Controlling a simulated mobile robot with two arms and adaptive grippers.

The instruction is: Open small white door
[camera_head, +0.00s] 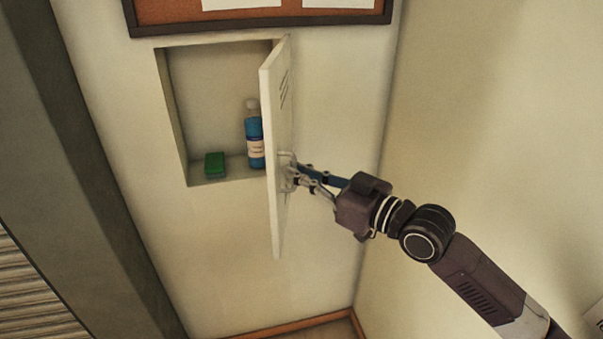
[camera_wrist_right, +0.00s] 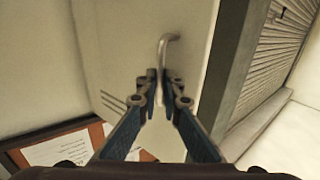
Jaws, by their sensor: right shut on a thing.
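The small white door (camera_head: 279,130) stands swung out from a wall recess (camera_head: 205,95), hinged on the recess's right side. Its outer face, with vent slots, turns to the right in the head view. The door also shows in the right wrist view (camera_wrist_right: 120,55). My right gripper (camera_head: 291,172) is at the door's outer face, shut on the metal handle (camera_wrist_right: 169,40). In the right wrist view its fingertips (camera_wrist_right: 160,85) close around the lower part of the handle. My left gripper is in neither view.
Inside the recess stand a blue bottle (camera_head: 255,140) with a pale cap and a green sponge-like block (camera_head: 214,163). A cork board (camera_head: 170,12) hangs above. A plain side wall (camera_head: 480,110) rises to the right. A slatted shutter (camera_head: 30,290) is at lower left.

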